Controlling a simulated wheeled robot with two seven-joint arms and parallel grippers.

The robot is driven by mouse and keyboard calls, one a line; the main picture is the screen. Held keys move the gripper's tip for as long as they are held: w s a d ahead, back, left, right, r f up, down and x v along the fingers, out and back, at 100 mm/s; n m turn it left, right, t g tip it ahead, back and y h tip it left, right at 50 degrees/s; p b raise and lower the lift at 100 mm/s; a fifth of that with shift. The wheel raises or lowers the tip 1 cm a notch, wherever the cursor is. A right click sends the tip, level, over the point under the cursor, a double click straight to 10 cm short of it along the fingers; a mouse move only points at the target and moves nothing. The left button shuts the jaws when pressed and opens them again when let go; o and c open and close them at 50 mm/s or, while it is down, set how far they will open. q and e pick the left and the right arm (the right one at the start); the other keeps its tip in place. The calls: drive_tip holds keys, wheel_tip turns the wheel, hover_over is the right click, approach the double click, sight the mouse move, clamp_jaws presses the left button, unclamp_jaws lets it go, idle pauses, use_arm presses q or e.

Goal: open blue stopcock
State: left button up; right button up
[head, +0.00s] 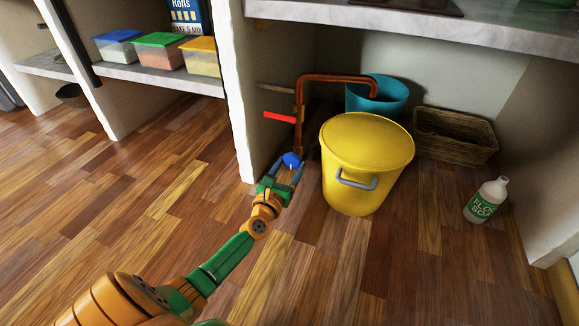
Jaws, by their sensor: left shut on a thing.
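The blue stopcock (291,159) is a small round blue handle low on the copper pipe (301,95), under the masonry counter beside the white wall. My left gripper (290,166) reaches in from the lower left and is shut on the blue handle, its fingers on either side of it. The gripper partly hides the handle's lower side, so I cannot tell how far it is turned. A red lever (280,117) sits higher on the same pipe. My right gripper is not in view.
A yellow lidded bin (366,165) stands close right of the pipe. Behind it are a teal bucket (391,97) and a wicker basket (455,137). A floor soap bottle (486,200) stands at right. The wooden floor in front is clear.

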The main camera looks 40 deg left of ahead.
use_arm(q)
drive_tip(key=o, duration=1.3)
drive_tip(key=shift+o, duration=0.2)
drive_tip(key=p+v, duration=0.2)
drive_tip(key=v, duration=0.5)
drive_tip(key=shift+s, duration=0.1)
